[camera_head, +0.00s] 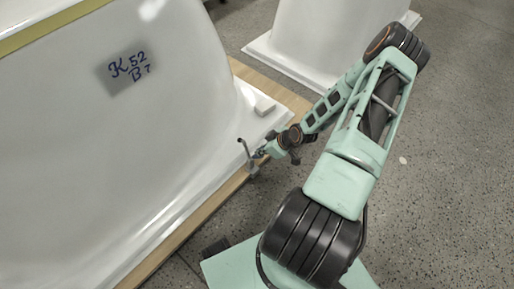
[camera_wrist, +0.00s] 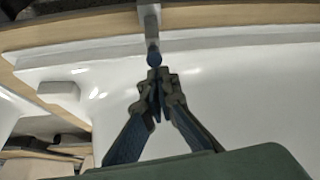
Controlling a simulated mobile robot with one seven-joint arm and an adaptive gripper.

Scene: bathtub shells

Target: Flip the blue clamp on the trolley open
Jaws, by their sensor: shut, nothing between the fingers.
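The clamp sits at the wooden edge of the trolley (camera_head: 162,248), beside the white tub shell's rim. In the head view its thin dark lever (camera_head: 243,148) stands up from the edge, and its colour is hard to make out. In the wrist view the clamp shows as a grey bar (camera_wrist: 150,22) with a blue rounded tip (camera_wrist: 154,58). My gripper (camera_wrist: 157,82) is shut and empty, its fingertips just below the blue tip in the picture. I cannot tell whether they touch it. In the head view my gripper (camera_head: 257,155) is right beside the lever.
The white tub shell (camera_head: 120,150) with a handwritten label (camera_head: 130,68) fills the left. A small light block (camera_head: 265,105) lies on its rim. A second white shell (camera_head: 330,35) stands at the back. The speckled floor (camera_head: 450,180) at the right is clear.

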